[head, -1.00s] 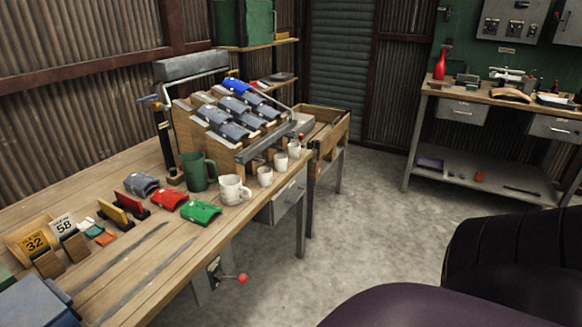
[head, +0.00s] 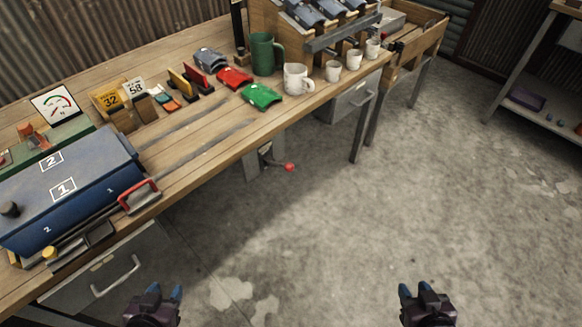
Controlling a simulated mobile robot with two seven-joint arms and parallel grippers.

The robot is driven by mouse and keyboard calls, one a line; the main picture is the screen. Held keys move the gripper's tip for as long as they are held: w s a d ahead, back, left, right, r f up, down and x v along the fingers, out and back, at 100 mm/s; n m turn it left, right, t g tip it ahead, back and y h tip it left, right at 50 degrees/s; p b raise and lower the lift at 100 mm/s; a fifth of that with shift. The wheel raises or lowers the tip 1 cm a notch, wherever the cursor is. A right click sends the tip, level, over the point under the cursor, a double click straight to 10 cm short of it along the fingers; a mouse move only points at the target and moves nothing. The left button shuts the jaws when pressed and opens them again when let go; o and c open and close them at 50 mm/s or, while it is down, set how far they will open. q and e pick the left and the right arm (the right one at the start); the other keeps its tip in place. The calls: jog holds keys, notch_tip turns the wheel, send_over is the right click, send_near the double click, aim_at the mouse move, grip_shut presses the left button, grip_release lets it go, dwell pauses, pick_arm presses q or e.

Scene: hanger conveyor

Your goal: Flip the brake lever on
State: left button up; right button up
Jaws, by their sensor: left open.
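A lever with a round red knob (head: 288,167) sticks out to the right from a grey plate (head: 265,157) below the front edge of the workbench (head: 205,150). Its lettering, if any, is too small to read. My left gripper (head: 166,293) is at the bottom left of the head view, open and empty, well apart from the lever. My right gripper (head: 414,291) is at the bottom right, also far from the lever. It holds nothing that I can see, and its finger gap is unclear.
A blue box (head: 75,190) with a red handle (head: 138,196) stands on the bench at left. Mugs, including a green one (head: 264,54), and coloured curved pieces stand further along. A drawer (head: 95,275) is below the box. The concrete floor (head: 340,220) in front is clear.

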jog(key=shift+s+d, duration=0.2)
jog(key=shift+d, duration=0.1)
